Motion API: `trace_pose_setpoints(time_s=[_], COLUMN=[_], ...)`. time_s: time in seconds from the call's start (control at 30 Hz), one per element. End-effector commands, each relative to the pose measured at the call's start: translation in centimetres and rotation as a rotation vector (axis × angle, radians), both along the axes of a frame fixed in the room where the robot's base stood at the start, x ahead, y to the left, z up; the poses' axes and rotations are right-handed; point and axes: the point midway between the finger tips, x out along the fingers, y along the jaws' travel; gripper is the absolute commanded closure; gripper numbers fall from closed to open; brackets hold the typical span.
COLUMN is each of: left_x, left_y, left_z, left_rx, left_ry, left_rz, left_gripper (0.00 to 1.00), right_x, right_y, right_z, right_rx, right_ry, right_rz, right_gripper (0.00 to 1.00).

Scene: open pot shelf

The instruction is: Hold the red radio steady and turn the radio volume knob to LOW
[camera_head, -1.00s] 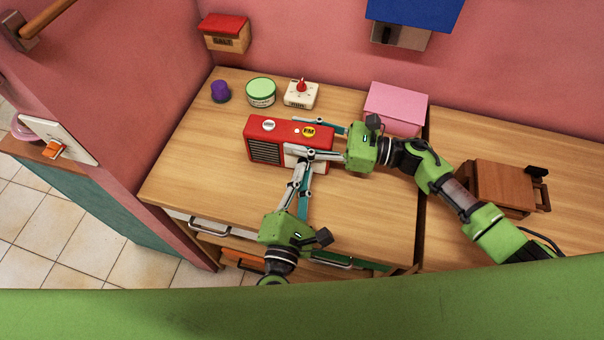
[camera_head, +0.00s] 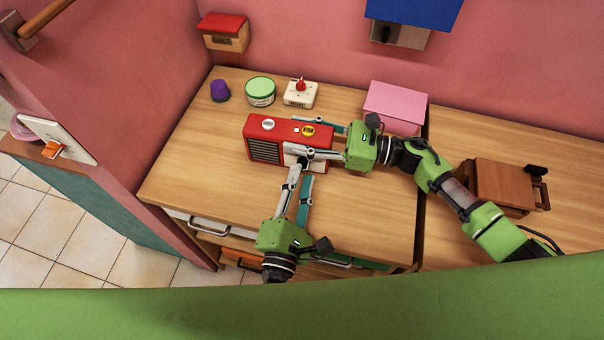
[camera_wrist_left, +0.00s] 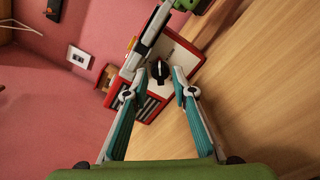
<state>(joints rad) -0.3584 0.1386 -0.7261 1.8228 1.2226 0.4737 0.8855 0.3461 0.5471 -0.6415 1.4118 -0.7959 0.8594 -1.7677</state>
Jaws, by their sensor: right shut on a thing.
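The red radio (camera_head: 272,134) stands on the wooden counter, with a dark slatted grille at its left. My right gripper (camera_head: 318,140) reaches in from the right and is shut on the radio, one finger along its front and one behind. The black volume knob (camera_wrist_left: 159,72) sits on the radio's pale front panel in the left wrist view; its markings are too small to read. My left gripper (camera_head: 300,168) is in front of the radio. Its fingers (camera_wrist_left: 157,82) are apart, on either side of the knob in the picture, and hold nothing.
Behind the radio stand a purple cup (camera_head: 220,91), a green-lidded tub (camera_head: 260,91), and a white timer with a red knob (camera_head: 301,94). A pink box (camera_head: 396,106) is behind my right gripper. The counter's left front (camera_head: 195,178) is clear.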

Motion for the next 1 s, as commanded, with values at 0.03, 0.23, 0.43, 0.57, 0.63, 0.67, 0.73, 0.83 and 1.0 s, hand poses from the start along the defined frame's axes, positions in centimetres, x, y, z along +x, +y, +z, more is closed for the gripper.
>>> trace_pose_setpoints(time_s=[0.03,0.23,0.43,0.57,0.63,0.67,0.73,0.83,1.0], left_x=[-1.0,-5.3,-8.6,-9.7,-10.0,-10.1,-10.2,-10.1,-10.1], left_y=[0.2,1.4,2.4,2.7,2.8,2.8,2.8,2.8,2.7], left_z=[-0.1,-0.2,-0.1,0.0,0.0,0.0,0.0,0.0,0.2], left_rx=[0.0,0.001,0.002,-0.001,-0.001,-0.001,-0.001,-0.001,0.006], left_ry=[0.004,0.005,0.003,0.002,0.001,0.0,0.001,0.0,-0.005], left_rz=[-0.002,-0.003,-0.002,-0.001,-0.002,-0.001,-0.001,0.0,-0.006], left_gripper=[0.76,0.76,0.76,0.76,0.76,0.76,0.76,0.76,0.62], right_x=[0.1,0.1,0.1,0.1,0.0,0.0,0.0,0.0,0.0], right_y=[-0.1,-0.1,-0.1,0.0,0.0,0.0,0.0,0.0,0.0], right_z=[0.0,0.0,0.0,0.0,0.0,0.0,0.0,0.0,0.0], right_rx=[-0.001,-0.001,-0.001,0.0,0.0,0.0,0.0,0.0,0.0], right_ry=[-0.001,0.0,0.0,0.0,0.0,0.0,0.0,0.0,0.0], right_rz=[-0.003,-0.002,-0.002,-0.002,-0.001,-0.001,-0.001,-0.001,-0.001], right_gripper=[0.99,0.99,0.99,0.99,0.99,0.99,0.99,0.99,0.99])
